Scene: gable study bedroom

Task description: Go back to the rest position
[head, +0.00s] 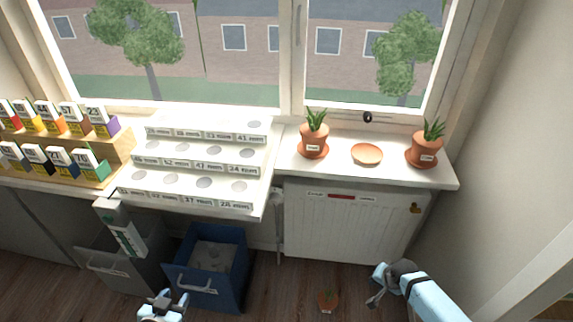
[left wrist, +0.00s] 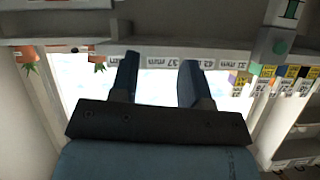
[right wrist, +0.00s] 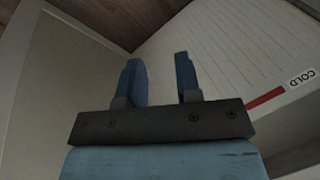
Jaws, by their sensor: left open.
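My left gripper (head: 162,300) is low at the bottom edge of the head view, in front of the blue bin. In the left wrist view its two fingers (left wrist: 157,75) stand apart with nothing between them. My right gripper (head: 374,285) is at the lower right of the head view, in front of the white radiator (head: 345,222). In the right wrist view its fingers (right wrist: 158,65) are apart and empty, with the ribbed radiator panel (right wrist: 235,50) behind them. Neither gripper appears to touch anything.
A white stepped rack (head: 200,155) stands on the sill beside a wooden rack of coloured boxes (head: 120,150). Potted plants (head: 313,140) (head: 425,148) flank a terracotta saucer (head: 367,154).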

